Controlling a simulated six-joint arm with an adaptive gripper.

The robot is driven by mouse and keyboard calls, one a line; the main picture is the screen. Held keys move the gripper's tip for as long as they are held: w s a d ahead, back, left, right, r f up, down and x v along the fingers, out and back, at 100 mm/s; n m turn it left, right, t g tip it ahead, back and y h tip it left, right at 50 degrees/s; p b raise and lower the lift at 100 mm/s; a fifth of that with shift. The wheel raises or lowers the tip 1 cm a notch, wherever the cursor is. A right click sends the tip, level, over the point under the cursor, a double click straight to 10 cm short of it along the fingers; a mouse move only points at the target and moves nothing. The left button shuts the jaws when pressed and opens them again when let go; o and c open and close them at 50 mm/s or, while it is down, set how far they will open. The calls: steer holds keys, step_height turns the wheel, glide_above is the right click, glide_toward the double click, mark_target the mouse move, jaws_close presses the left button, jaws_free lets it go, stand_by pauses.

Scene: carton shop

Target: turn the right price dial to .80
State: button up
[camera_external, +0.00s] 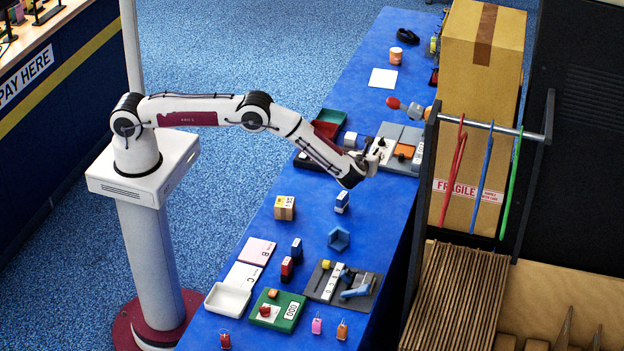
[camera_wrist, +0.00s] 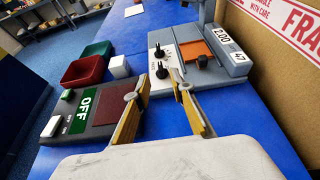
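The grey pricing machine (camera_wrist: 228,62) stands ahead of my gripper in the wrist view, with an orange plate, a small window that seems to read 2.00 and another reading 47. Two dark round dials (camera_wrist: 160,60) sit on its pale left panel; their settings are too small to read. The machine also shows in the external view (camera_external: 412,134). My gripper (camera_wrist: 158,102) is open and empty, its two tan fingers spread wide. The right finger is close to the machine's near edge; I cannot tell whether it touches. In the external view my gripper (camera_external: 374,152) is at the machine's left part.
A dark box marked OFF (camera_wrist: 84,108) lies by the left finger. Green (camera_wrist: 97,49) and red (camera_wrist: 83,71) trays and a white block (camera_wrist: 119,67) are behind it. A large FRAGILE carton (camera_external: 478,90) stands along the right. Blue table is clear between the devices.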

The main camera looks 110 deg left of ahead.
mark_target(376, 150)
steer(key=shift+x, duration=3.5)
jaws_close()
